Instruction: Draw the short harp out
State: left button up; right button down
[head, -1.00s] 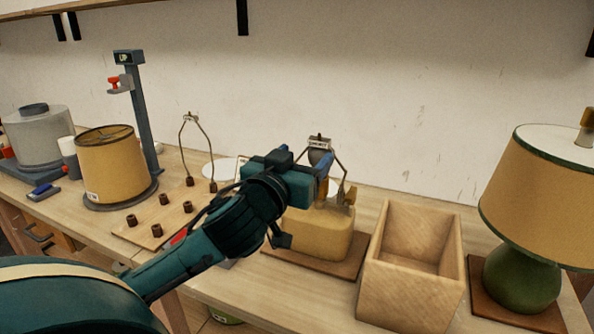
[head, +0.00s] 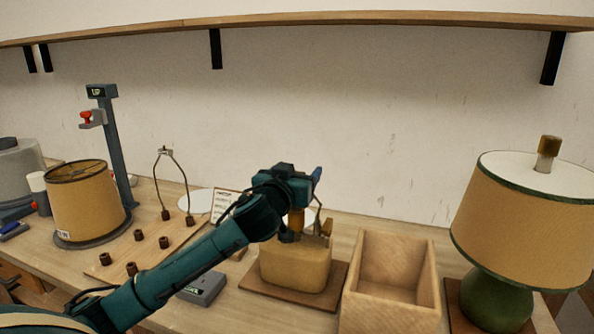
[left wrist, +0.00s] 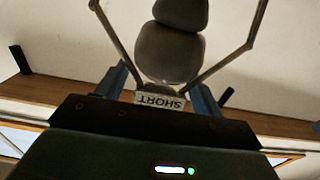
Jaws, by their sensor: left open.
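The short harp shows in the left wrist view, with its white SHORT tag (left wrist: 161,100) upside down between my finger pads and its two wire legs (left wrist: 232,62) spreading away. A grey bulb (left wrist: 168,50) sits between the legs. In the head view the harp is mostly hidden behind my left gripper (head: 312,182), which is over the cream lamp base (head: 295,268). The gripper is open, its fingers on either side of the tag; contact cannot be told. My right gripper is not in view.
A taller harp (head: 172,175) stands on a board at the left with several brown sockets. An empty wooden box (head: 392,310) stands right of the base, then a green lamp (head: 497,300) with a tan shade. A grey device (head: 203,288) lies in front. A shelf (head: 300,18) runs above.

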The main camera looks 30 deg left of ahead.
pick_arm(q)
jog(key=shift+w, duration=0.1)
jog(key=shift+c, duration=0.2)
jog(key=c, duration=1.1)
jog(key=shift+c, duration=0.2)
jog(key=shift+r+p, duration=0.65)
jog(key=shift+r, duration=0.1)
jog(key=shift+r+p, duration=2.65)
jog(key=shift+r, duration=0.25)
